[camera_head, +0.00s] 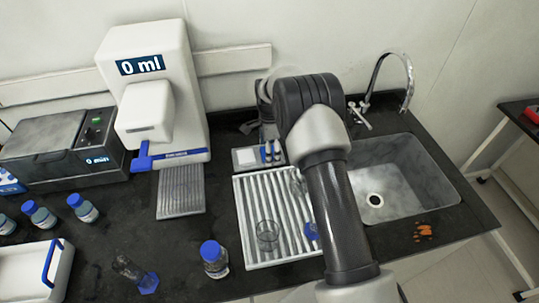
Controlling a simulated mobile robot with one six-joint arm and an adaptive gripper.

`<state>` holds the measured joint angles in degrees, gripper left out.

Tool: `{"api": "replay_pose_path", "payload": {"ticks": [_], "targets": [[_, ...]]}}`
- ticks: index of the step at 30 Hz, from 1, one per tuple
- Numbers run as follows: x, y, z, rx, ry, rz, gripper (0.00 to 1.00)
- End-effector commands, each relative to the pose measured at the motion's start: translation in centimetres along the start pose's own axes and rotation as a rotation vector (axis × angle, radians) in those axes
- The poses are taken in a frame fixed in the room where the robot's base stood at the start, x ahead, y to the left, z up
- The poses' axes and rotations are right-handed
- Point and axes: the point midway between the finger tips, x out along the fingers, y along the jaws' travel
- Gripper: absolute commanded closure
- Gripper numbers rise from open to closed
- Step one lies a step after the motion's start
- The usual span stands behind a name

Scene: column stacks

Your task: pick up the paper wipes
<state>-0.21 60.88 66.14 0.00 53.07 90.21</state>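I cannot clearly identify the paper wipes in the head view. A small blue and white box (10,183) at the left edge, beside the grey heating unit, is cut off by the frame, and I cannot tell whether it is the wipes. My arm rises from the bottom right of centre and bends near the back wall. It hides part of the counter, the drying rack and the sink's left side.
The black counter (190,235) holds a white dispenser (185,100) reading 0 ml, a grey unit (45,145), several blue-capped bottles, a white tray (30,272), a tipped flask (130,270) and a ribbed rack (250,205) with a beaker. The sink (415,180) is right; orange bits lie in front.

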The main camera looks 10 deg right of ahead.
Motion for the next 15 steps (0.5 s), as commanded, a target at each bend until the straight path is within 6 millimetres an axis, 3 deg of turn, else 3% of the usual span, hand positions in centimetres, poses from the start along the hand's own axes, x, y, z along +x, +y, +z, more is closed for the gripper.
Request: {"api": "replay_pose_path", "payload": {"ticks": [4, 15], "targets": [[-0.16, -0.06, -0.02, 0.000, 0.000, -0.002, 0.22], [-0.16, -0.05, -0.03, 0.000, 0.000, -0.001, 0.46]]}}
